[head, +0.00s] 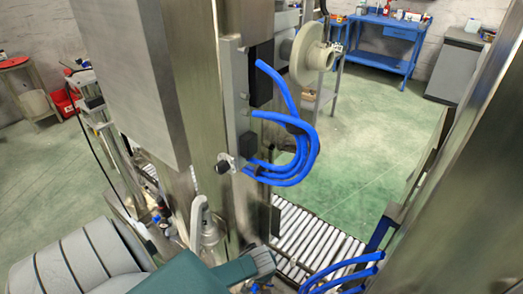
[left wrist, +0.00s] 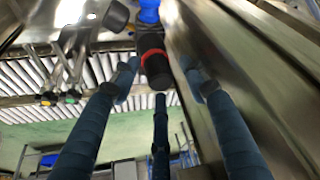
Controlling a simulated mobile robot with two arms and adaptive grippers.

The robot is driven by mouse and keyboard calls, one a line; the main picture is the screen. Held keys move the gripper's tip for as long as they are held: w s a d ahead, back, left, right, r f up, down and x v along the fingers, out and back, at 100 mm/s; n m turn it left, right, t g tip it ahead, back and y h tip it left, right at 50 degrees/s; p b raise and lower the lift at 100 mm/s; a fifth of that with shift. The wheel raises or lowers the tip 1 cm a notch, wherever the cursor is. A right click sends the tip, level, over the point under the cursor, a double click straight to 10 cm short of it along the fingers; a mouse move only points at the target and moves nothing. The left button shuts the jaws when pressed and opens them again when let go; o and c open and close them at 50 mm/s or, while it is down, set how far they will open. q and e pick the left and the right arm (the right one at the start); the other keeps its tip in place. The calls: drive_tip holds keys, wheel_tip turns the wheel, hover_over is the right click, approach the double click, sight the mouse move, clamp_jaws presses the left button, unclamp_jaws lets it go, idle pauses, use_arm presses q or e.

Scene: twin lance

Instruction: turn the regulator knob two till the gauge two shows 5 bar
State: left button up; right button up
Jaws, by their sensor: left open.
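In the left wrist view a black knob with a red ring (left wrist: 154,62) hangs below a blue body. It is likely a regulator knob, but no number is readable. My left gripper (left wrist: 160,82) is open, with its dark blue fingers spread around and below the knob's end. I cannot tell whether they touch it. In the head view my left gripper (head: 262,264) is at the bottom, beside the steel column, partly hidden by its own arm. No gauge dial is readable in either view. My right gripper is not in view.
Blue hoses (head: 308,150) loop from the steel column (head: 180,100), near a small black part (head: 224,165). A roller conveyor (head: 312,240) runs below. Another steel column (head: 460,160) stands at the right. A blue workbench (head: 385,42) is far back across open green floor.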

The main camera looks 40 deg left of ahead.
use_arm(q)
drive_tip(key=shift+c, duration=0.5)
drive_tip(key=c, duration=1)
drive_tip(key=shift+o, duration=0.2)
drive_tip(key=shift+w+r+n, duration=0.1)
drive_tip(key=shift+n, duration=0.2)
